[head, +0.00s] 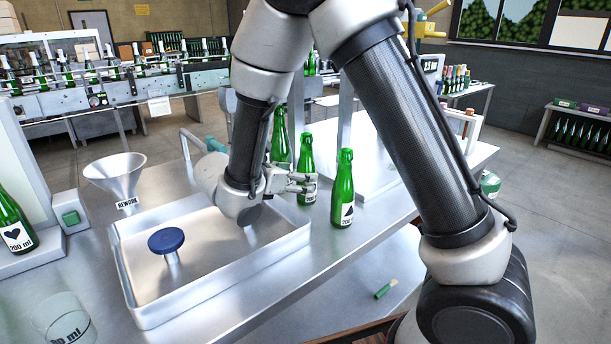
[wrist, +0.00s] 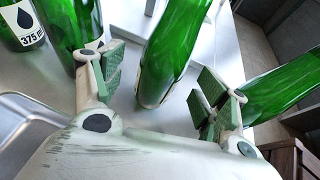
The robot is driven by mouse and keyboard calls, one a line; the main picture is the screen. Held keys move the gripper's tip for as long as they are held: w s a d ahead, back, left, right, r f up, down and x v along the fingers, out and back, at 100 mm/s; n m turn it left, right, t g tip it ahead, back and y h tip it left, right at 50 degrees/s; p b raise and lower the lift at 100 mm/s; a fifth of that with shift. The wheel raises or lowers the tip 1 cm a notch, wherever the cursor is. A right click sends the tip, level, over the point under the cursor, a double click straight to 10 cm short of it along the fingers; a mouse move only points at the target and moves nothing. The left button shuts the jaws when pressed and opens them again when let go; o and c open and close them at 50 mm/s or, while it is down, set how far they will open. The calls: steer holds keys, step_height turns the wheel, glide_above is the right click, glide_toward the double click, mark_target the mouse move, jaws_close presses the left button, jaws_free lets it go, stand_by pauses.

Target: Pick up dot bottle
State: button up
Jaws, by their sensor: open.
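My gripper (head: 292,183) is open in the head view, beside a green bottle (head: 305,160) on the steel table. In the wrist view my gripper's fingers (wrist: 160,78) stand on either side of a green bottle (wrist: 172,45), with a gap on both sides. This bottle's symbol is hidden, so I cannot tell whether it is the dot bottle. A triangle-marked bottle (head: 345,185) stands upright to its right; a green bottle also shows outside the right finger in the wrist view (wrist: 275,100). Another green bottle (head: 280,135) stands behind, its label hidden. No dot mark is visible.
A shallow metal tray (head: 140,275) holding a blue-topped object (head: 166,240) lies left of my gripper. A funnel marked REWORK (head: 115,172) and a heart-marked bottle (head: 15,220) stand further left. In the wrist view a drop-marked bottle (wrist: 22,25) stands at upper left.

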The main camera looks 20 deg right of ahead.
steer(key=x, duration=0.4)
steer(key=shift+d+f, duration=0.1)
steer(key=shift+d, duration=0.1)
steer(key=c, duration=1.3)
